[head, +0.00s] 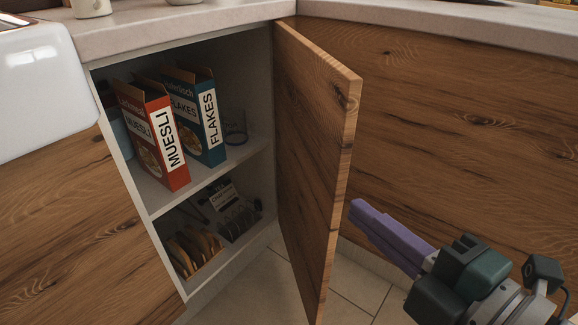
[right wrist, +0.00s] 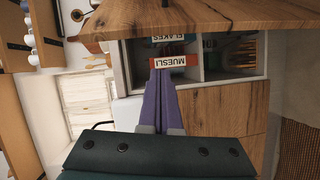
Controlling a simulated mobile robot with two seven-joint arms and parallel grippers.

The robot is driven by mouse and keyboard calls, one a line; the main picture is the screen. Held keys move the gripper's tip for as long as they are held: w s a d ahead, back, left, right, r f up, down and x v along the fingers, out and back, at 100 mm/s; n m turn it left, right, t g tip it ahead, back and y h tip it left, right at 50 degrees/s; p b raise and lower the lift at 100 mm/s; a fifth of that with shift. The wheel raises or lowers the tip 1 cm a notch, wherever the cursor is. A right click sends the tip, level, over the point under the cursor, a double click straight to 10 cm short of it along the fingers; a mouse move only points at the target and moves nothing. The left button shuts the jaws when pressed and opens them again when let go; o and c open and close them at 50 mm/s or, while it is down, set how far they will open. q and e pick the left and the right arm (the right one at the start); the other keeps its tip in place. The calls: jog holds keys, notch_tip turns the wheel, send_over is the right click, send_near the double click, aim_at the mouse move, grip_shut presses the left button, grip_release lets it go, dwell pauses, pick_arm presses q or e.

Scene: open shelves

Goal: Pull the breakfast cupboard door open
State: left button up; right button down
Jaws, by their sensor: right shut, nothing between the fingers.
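The breakfast cupboard door (head: 312,165) is a wooden panel that stands well open, swung out to the right of the cupboard. In the right wrist view the door (right wrist: 200,18) runs across the top. The open cupboard (head: 145,197) shows two shelf levels. My right gripper (head: 356,208), with purple fingers, is to the right of the door's free edge; I cannot tell whether it touches the door. In the right wrist view its fingers (right wrist: 161,75) are together and hold nothing. My left gripper is not in view.
A red muesli box (head: 152,135) and a blue flakes box (head: 197,115) stand on the upper shelf. A pale worktop (head: 190,28) runs above. Tiled floor (head: 262,290) shows below the door.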

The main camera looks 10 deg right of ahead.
aim_at(337, 183)
jog(key=w+n+b, duration=0.1)
jog(key=w, duration=0.2)
jog(key=w+f+b, duration=0.1)
jog(key=w+b, duration=0.1)
jog(key=w, duration=0.1)
jog(key=w+a+f+n+t+y+b, duration=0.1)
jog(key=w, duration=0.2)
jog(key=shift+f+n+b, duration=0.15)
jog(key=shift+n+b, duration=0.15)
jog(key=shift+d, duration=0.5)
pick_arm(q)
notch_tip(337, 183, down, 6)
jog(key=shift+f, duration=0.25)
pick_arm(e)
jog(key=shift+y, duration=0.3)
